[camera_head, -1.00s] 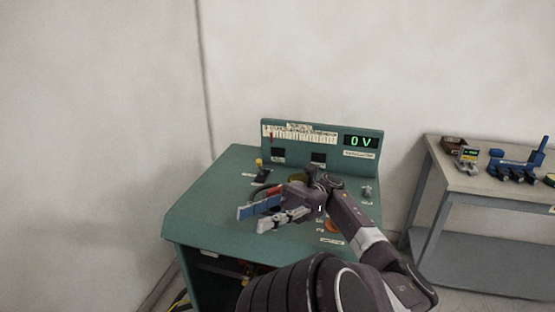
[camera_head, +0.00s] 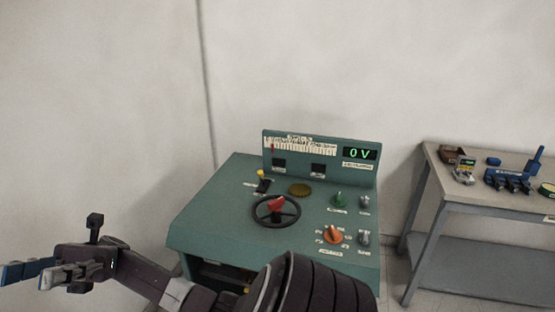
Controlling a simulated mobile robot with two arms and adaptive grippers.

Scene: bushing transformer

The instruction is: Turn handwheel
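The handwheel (camera_head: 277,204) has a dark round rim with spokes and a red part at its centre. It sits on the sloped top of the green control desk (camera_head: 215,228) and is fully uncovered. My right gripper (camera_head: 22,278) is at the far left edge of the picture, well to the left of the desk and away from the wheel. Its fingers, one with a blue face, stand apart with nothing between them. My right arm crosses the bottom of the picture in front of the desk's lower front. My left gripper is not in view.
A grey bench (camera_head: 480,200) with tools stands at right. A wall is behind.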

